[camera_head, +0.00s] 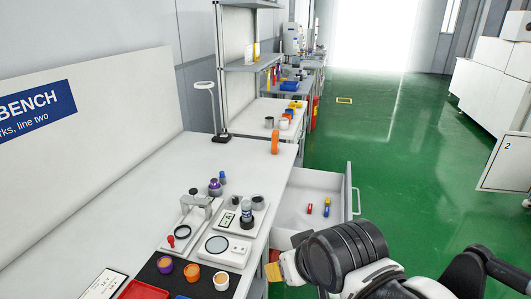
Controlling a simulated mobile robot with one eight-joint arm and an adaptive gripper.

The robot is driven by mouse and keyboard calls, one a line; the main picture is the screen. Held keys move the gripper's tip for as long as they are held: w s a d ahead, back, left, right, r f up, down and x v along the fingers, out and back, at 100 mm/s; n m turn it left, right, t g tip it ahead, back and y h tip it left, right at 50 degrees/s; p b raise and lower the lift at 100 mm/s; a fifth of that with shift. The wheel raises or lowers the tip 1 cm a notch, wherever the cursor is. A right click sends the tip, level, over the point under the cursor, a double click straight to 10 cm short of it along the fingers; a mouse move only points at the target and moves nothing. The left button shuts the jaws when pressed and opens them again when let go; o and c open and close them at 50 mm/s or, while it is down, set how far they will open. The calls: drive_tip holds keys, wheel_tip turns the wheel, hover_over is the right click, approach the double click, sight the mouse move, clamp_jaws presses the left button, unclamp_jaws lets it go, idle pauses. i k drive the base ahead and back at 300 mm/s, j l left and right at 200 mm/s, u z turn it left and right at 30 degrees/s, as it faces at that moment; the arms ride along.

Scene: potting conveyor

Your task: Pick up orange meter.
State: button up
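An upright orange object (275,144), which looks like the orange meter, stands near the far right edge of the white bench; its face is too small to read. My arm comes in at the bottom right, with a black round wrist. The end of my gripper (287,268) shows as a small tan-yellow part left of the wrist, beside the bench's front side, well nearer than the orange object and apart from it. A small red-orange patch (272,271) shows beside it; I cannot tell what it is. The fingers are not clear, so open or shut cannot be told.
An open drawer (300,222) with small red and blue-yellow items juts out past the bench edge. Instruments and a dark mat with cups crowd the near bench (150,160). A lamp-like stand (221,138) is left of the orange object.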

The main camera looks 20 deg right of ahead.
sight(275, 134)
drive_tip(key=i+l+z, duration=1.05)
drive_tip(key=k+l, duration=0.05)
drive_tip(key=l, duration=0.05)
